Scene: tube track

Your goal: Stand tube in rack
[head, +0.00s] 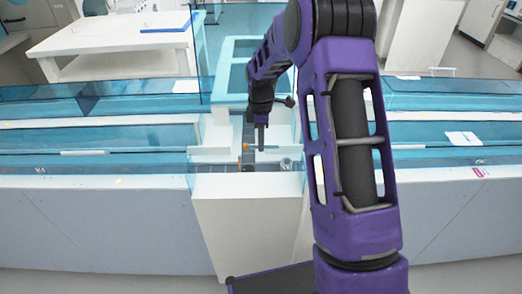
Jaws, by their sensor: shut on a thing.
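My gripper (261,138) points down over a narrow gap in the middle of the track. It is small and dark in this view. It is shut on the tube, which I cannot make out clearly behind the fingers. A small orange spot (246,147) shows just left of the fingertips, and a small grey round piece (286,163) sits lower right of them. I cannot tell whether either belongs to a tube or a rack. The rack cannot be made out clearly.
The long track (95,160) with blue clear covers runs across the view on both sides of the gap. A white box front (248,232) stands below the gap. A white table (115,42) with a blue-edged tray (165,22) is behind, at left.

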